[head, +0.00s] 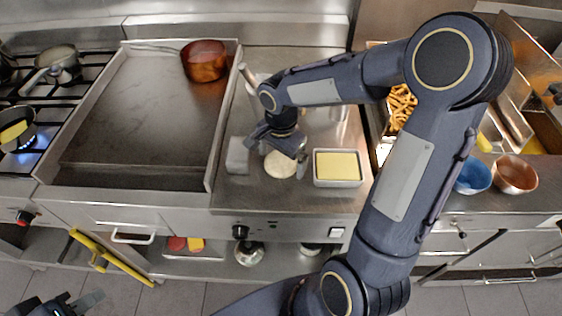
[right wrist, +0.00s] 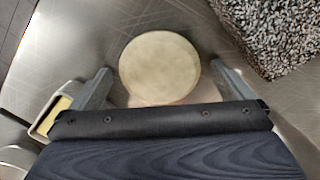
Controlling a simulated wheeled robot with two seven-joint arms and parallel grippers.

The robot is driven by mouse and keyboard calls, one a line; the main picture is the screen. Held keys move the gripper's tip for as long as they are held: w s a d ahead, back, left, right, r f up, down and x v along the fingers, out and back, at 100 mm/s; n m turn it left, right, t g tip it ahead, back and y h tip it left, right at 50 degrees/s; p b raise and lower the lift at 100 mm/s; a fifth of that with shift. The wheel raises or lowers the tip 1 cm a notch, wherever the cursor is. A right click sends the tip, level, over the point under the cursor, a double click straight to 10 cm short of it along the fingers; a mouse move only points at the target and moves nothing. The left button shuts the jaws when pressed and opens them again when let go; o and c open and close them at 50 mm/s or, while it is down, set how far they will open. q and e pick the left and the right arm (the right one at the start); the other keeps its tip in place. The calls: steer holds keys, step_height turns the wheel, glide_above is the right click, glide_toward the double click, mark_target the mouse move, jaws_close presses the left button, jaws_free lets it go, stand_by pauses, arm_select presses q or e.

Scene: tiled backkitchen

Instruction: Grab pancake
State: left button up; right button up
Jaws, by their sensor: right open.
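The pancake (head: 280,164) is a pale round disc on the steel counter, right of the griddle. My right gripper (head: 276,150) is above it and hides part of it in the head view. In the right wrist view the pancake (right wrist: 160,67) lies between the two open fingers of my right gripper (right wrist: 160,82), with a gap on each side. I cannot tell how far the fingertips are above the counter. My left gripper (head: 72,303) is low at the bottom left, away from the counter; its finger opening is unclear.
A metal tray of butter (head: 337,167) stands just right of the pancake. A grey block (head: 238,156) is to its left. The griddle (head: 145,115) holds a copper pot (head: 204,61). A lit burner heats a pan (head: 17,128). Blue (head: 473,177) and copper (head: 515,174) bowls stand at right.

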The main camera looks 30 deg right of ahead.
steer(key=c, duration=1)
steer(key=shift+r, duration=0.1)
